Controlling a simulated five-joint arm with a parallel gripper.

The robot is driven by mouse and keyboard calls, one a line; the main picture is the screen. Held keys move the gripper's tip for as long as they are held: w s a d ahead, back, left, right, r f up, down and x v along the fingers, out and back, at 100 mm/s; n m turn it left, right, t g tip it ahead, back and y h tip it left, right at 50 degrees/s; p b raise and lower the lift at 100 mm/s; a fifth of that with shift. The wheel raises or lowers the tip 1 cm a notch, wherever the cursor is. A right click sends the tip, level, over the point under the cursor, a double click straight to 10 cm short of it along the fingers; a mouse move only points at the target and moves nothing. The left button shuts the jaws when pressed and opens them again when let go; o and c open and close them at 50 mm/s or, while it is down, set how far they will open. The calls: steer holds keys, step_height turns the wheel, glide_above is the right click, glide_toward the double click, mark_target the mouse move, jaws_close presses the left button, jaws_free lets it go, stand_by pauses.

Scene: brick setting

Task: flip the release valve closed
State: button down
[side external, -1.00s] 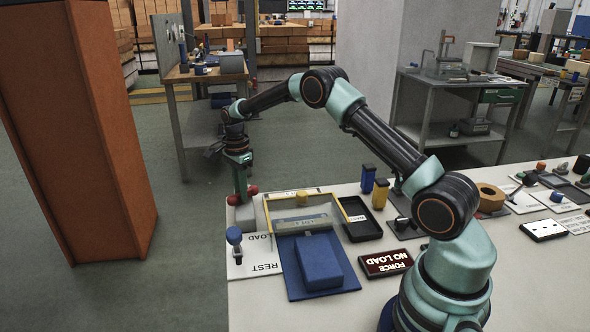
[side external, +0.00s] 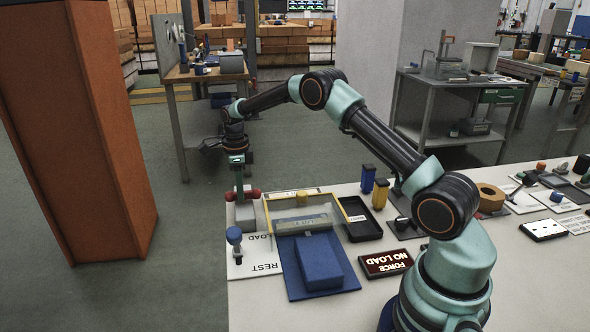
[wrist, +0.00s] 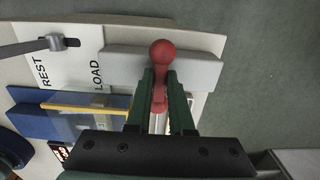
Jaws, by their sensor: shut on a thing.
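The release valve shows as a red lever with a rounded knob (wrist: 162,52) in the wrist view, on a light grey block (wrist: 200,72). My gripper (wrist: 160,80) has its two green fingers on either side of the red lever, shut on it just behind the knob. In the side view the red lever (side external: 250,194) lies roughly level across the top of the grey block (side external: 244,214) at the table's far left corner. My gripper (side external: 240,186) reaches down onto it from above. The fingers hide the lever's middle.
A small lever with a blue knob (side external: 234,235) stands on the white REST/LOAD plate (side external: 262,258) close by. A yellow-framed clear guard (side external: 345,210) and a blue block (side external: 319,262) are to the right. A sign reads FORCE NO LOAD (side external: 386,262).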

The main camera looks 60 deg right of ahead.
steer(key=shift+d+r, duration=0.1)
steer(key=shift+r, duration=0.05)
steer(key=c, duration=0.8)
jaws_free()
step_height(320, 180, up, 12)
